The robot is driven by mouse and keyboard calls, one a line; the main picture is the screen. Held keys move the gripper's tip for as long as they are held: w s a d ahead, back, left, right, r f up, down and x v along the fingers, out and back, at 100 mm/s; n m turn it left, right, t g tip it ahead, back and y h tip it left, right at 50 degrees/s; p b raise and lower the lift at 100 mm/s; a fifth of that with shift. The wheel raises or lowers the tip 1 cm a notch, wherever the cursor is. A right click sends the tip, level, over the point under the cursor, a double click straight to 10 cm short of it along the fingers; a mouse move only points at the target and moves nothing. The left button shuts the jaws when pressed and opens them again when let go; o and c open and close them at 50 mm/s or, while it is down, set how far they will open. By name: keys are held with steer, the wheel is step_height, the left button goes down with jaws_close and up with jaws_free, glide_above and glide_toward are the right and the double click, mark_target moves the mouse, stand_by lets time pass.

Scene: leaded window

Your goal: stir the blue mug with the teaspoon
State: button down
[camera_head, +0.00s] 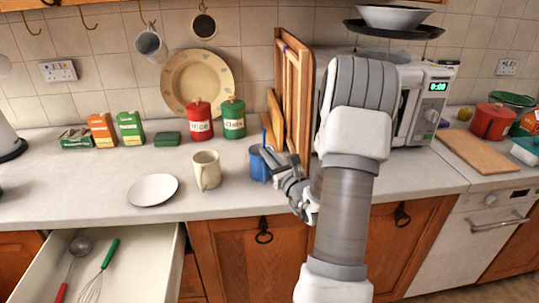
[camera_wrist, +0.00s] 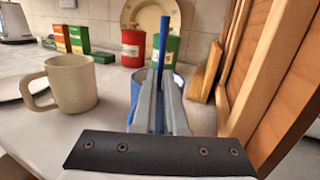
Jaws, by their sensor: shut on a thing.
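The blue mug (camera_head: 258,167) stands on the counter left of my arm. It shows partly behind my fingers in the wrist view (camera_wrist: 136,92). The teaspoon's thin blue handle (camera_wrist: 164,42) stands nearly upright between my fingers; it also rises above the mug in the head view (camera_head: 265,138). My gripper (camera_wrist: 161,92) is shut on the teaspoon, its fingers reaching to the mug (camera_head: 276,158). The spoon's bowl is hidden, and I cannot tell whether it touches the mug's inside.
A cream mug (camera_head: 206,170) stands close left of the blue mug, with a white plate (camera_head: 153,190) further left. Wooden boards (camera_head: 293,90) lean against the wall behind my gripper. Red (camera_head: 199,122) and green (camera_head: 234,119) canisters stand behind. An open drawer (camera_head: 135,265) juts out front left.

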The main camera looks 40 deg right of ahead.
stand_by(0.3)
step_height(320, 180, up, 9)
steer(key=p, duration=0.6)
steer(key=shift+s+a, duration=0.15)
steer(key=shift+s, duration=0.15)
stand_by(0.8)
step_height(320, 180, up, 5)
steer(key=p, duration=0.3)
